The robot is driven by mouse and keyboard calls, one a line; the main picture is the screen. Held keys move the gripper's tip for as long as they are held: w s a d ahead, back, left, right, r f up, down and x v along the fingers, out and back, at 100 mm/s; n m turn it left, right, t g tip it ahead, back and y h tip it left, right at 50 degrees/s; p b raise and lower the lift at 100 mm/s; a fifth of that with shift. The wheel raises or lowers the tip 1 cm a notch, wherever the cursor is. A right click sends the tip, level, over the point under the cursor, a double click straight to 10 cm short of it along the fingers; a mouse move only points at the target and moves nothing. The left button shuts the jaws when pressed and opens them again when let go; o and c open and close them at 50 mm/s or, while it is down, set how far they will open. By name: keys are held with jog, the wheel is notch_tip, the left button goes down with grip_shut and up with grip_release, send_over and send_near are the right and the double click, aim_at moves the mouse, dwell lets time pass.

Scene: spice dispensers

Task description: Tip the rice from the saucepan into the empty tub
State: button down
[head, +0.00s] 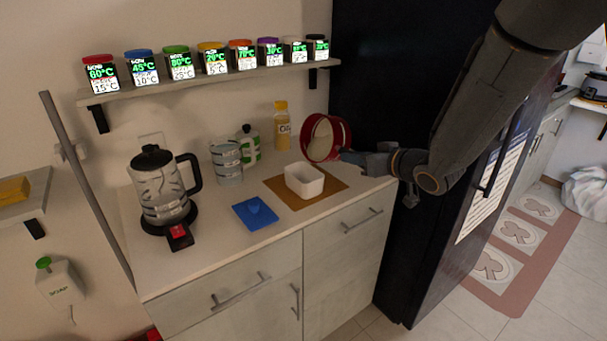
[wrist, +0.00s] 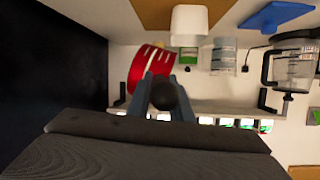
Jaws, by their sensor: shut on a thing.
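The red saucepan (head: 341,133) is held up off the counter, tipped on its side, its round mouth facing left and toward the camera. Its pale inside shows, but I cannot tell whether rice is in it. My gripper (head: 352,157) is shut on the saucepan's handle, to the right of the pan. In the wrist view, the fingers (wrist: 162,82) close around the dark handle, with the red pan (wrist: 148,66) beyond. The white tub (head: 305,182) stands upright on a brown mat (head: 331,186), left of and below the pan. The tub also shows in the wrist view (wrist: 188,22). Its visible inside looks empty.
A blue item (head: 255,213), striped canister (head: 227,162), green-labelled bottle (head: 249,146), oil bottle (head: 282,127) and kettle (head: 161,188) stand on the counter. A shelf (head: 205,86) of several dispensers hangs above. A tall black fridge (head: 385,80) bounds the right.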

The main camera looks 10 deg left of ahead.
jog(key=shift+s+a+r+n+t+b, duration=0.25)
jog(key=shift+s+a+n+t+b, duration=0.3)
jog(key=shift+s+a+b, duration=0.3)
dwell(0.3)
jog(key=shift+s+a+n+b, duration=0.2)
jog(key=shift+s+n+b, duration=0.25)
jog(key=shift+b, duration=0.6)
